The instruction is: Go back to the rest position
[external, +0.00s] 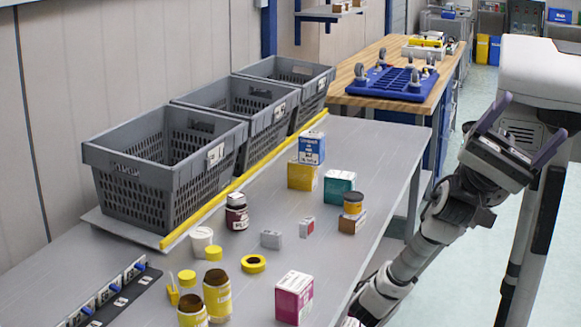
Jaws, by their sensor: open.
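My gripper (528,122) is raised at the right of the external view, clear of the right edge of the grey table (385,152). Its two purple fingers stand apart and point up and to the right, with nothing seen between them. My arm rises from the lower middle of the view along the table's right side. The gripper is well away from the items on the table.
Three grey crates (165,190) line the table's left side behind a yellow strip (245,180). Several boxes and jars stand on the table, including a magenta box (294,298) and a teal box (339,187). A wooden bench (385,62) with a blue dolly (392,84) is behind.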

